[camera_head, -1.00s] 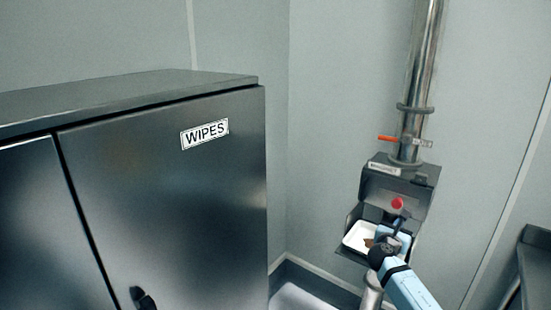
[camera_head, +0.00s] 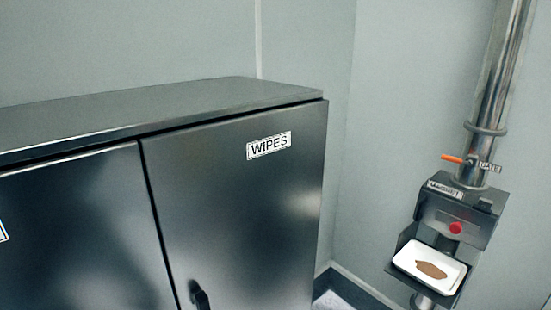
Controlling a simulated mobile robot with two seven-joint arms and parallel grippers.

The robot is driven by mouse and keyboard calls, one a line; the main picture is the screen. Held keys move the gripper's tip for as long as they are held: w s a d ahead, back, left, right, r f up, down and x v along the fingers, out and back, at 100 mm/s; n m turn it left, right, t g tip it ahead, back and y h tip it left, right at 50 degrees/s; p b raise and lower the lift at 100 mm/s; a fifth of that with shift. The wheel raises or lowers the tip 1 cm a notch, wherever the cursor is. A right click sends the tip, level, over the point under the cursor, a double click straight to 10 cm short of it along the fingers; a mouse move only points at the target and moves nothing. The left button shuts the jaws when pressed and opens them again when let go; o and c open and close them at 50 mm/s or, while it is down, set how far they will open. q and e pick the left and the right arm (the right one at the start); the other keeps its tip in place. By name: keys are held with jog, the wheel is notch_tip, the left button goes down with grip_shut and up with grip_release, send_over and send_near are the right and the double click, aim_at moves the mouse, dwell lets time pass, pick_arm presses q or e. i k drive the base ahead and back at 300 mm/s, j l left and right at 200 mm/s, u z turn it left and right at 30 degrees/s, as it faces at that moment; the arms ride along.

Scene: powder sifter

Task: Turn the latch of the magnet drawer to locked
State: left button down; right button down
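The magnet drawer housing (camera_head: 459,209) is a dark metal box on a steel pipe at the right, with a "MAGNET" label (camera_head: 445,190) on top. A red round knob (camera_head: 456,228) sits on its front. I cannot tell the latch apart clearly at this size. Below the front, a white tray (camera_head: 430,266) with brown powder (camera_head: 431,270) rests on a dark shelf. Neither of my grippers shows in the view now.
A dark metal cabinet labelled "WIPES" (camera_head: 269,146) fills the left and middle, with a black handle (camera_head: 199,297) low on its door. An orange valve lever (camera_head: 452,158) sits on the pipe (camera_head: 498,75) above the housing.

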aim_at(482, 209)
jog(key=z, duration=1.3)
